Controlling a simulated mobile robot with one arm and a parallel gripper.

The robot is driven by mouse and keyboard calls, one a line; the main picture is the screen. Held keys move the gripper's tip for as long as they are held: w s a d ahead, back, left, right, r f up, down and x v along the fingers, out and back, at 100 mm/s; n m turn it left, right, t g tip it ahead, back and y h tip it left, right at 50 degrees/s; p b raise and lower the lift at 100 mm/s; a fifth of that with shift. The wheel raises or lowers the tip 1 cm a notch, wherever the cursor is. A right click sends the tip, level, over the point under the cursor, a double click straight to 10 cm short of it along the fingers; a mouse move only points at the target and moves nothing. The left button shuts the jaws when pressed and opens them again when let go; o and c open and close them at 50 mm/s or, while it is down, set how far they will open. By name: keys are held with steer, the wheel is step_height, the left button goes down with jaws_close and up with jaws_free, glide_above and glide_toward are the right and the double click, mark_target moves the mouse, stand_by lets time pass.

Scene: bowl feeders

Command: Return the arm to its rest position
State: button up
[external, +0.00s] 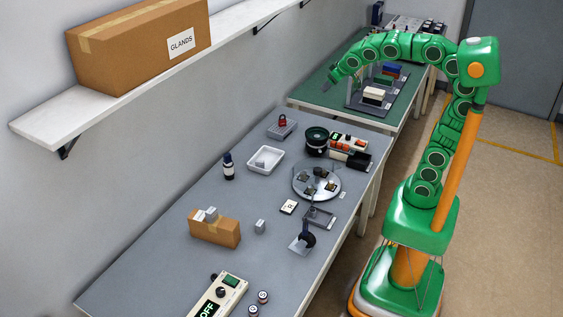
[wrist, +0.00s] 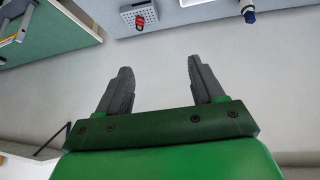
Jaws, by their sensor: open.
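My green arm (external: 437,165) rises from its base at the right and reaches left over the tables in the external view. My gripper (external: 327,87) is at the arm's far end, above the gap side of the green-topped table. In the wrist view my gripper (wrist: 160,72) has its two grey fingers spread wide apart. Nothing is between the fingers; only pale wall or floor shows behind them.
The grey table (external: 170,262) holds a bowl feeder (external: 316,140), a round plate (external: 305,192), a white tray (external: 265,160) and a small cardboard box (external: 215,232). A shelf (external: 50,122) with a GLANDS box (external: 135,50) juts from the left wall. Open floor (external: 500,230) lies right.

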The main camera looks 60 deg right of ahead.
steer(key=s+a+f+g, duration=0.1)
steer(key=s+f+g, duration=0.2)
steer(key=s, duration=0.7)
steer(key=s+a+f+g+y, duration=0.1)
steer(key=s+f+g, duration=0.1)
steer(key=s+f, duration=0.6)
steer(key=s+a+f+n+g+y, duration=0.1)
steer(key=s+f, duration=0.5)
steer(key=s, duration=0.6)
steer(key=a+g, duration=0.1)
steer(key=g, duration=0.1)
steer(key=shift+s+f+g, duration=0.2)
steer(key=shift+f+g, duration=0.05)
steer(key=shift+g, duration=0.05)
steer(key=shift+a, duration=0.1)
